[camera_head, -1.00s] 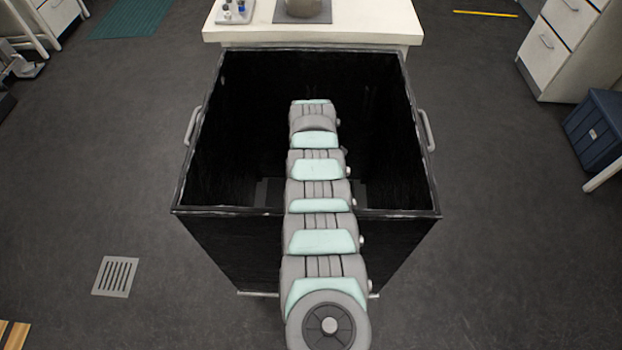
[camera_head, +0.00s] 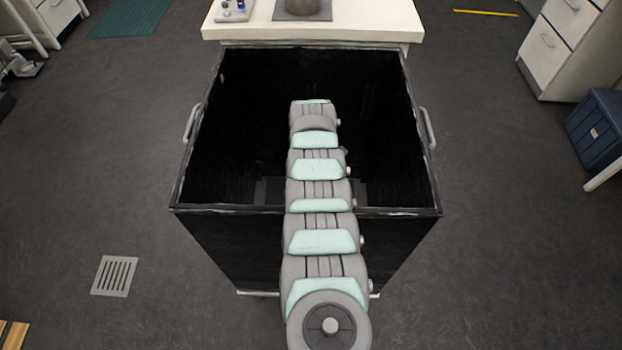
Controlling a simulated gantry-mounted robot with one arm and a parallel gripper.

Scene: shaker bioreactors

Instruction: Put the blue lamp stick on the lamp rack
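I see neither a blue lamp stick nor a lamp rack for certain. My gripper is not visible; my grey and mint arm reaches forward from the bottom centre over a black open-topped box, and its far end hides what lies beyond. A small tray (camera_head: 234,14) with tiny blue and white items stands at the left of the white table, cut by the top edge. The items are too small to name.
The black box (camera_head: 215,150) has a handle on each side. The white table (camera_head: 365,25) stands behind it and bears a grey round object (camera_head: 304,6). A blue chest (camera_head: 598,130) and white drawers (camera_head: 565,45) stand right.

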